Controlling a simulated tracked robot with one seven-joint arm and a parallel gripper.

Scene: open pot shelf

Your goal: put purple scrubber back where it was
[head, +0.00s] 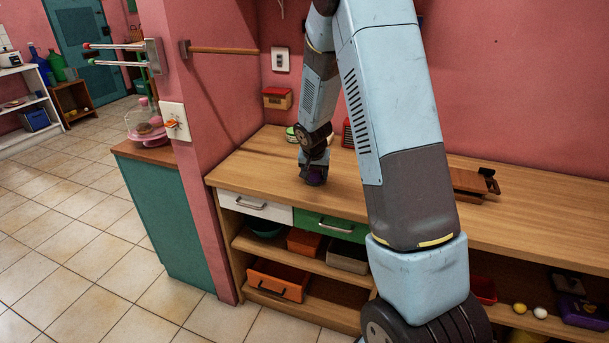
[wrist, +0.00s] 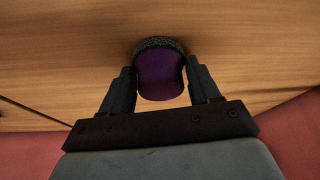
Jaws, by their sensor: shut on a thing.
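The purple scrubber (wrist: 160,74) has a purple body and a dark, rough pad on its far side. My gripper (wrist: 162,88) is shut on it, with one finger on each side of the purple body. The wooden worktop (wrist: 70,60) fills the wrist view behind the scrubber. In the head view my gripper (head: 314,178) is low over the left part of the worktop (head: 260,165), and a bit of purple shows between its fingers. I cannot tell whether the scrubber touches the worktop.
A green-and-white item (head: 291,134) and a red slatted item (head: 347,133) stand behind my gripper. A brown board (head: 470,181) lies at right. Below are a white drawer (head: 255,206), a green drawer (head: 331,226) and shelves with bins. Bare worktop lies left of my gripper.

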